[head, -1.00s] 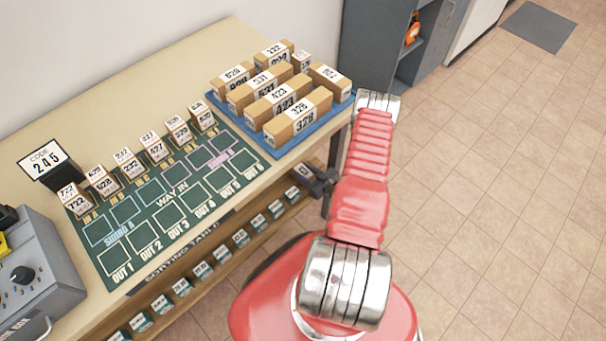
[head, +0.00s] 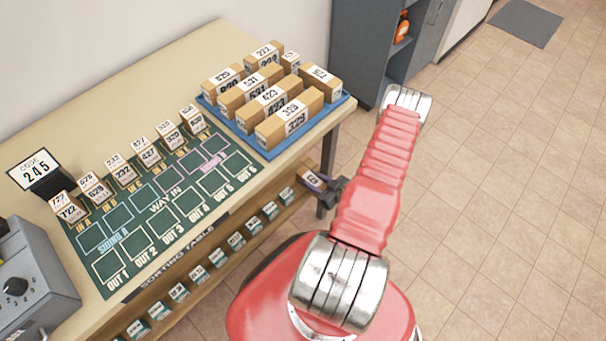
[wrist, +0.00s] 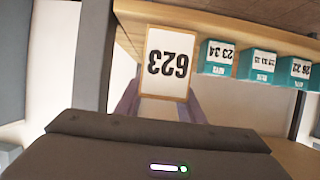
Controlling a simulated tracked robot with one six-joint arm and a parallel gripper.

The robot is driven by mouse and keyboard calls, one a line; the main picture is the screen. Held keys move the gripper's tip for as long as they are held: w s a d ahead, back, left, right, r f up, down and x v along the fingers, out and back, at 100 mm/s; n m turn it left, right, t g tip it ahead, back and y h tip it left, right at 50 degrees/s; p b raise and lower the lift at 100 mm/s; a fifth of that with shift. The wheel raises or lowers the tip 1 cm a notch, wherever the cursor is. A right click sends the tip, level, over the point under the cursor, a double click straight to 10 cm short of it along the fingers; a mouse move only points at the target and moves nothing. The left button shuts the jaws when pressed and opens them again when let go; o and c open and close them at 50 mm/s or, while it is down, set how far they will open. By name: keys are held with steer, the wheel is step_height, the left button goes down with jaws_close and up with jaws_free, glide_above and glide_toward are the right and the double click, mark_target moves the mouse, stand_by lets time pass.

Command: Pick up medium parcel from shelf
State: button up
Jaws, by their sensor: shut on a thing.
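The medium parcel (wrist: 166,62) has a white label reading 623, upside down in the wrist view. It sits between the two dark purple fingers of my gripper (wrist: 162,105), which is shut on it. In the head view the parcel (head: 313,181) shows at the right end of the lower shelf (head: 262,232), with my gripper (head: 330,187) on its right side. Whether it still touches the shelf I cannot tell. Much of the parcel's body is hidden behind its label face.
Several teal-labelled boxes (head: 236,240) line the lower shelf beside the parcel. The sorting table (head: 160,75) stands above it, with a blue tray (head: 268,153) of cardboard parcels. A table leg is close to my gripper. The tiled floor (head: 480,190) at right is open.

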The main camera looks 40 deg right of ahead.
steer(key=s, duration=1)
steer(key=shift+d, duration=0.15)
stand_by(0.4)
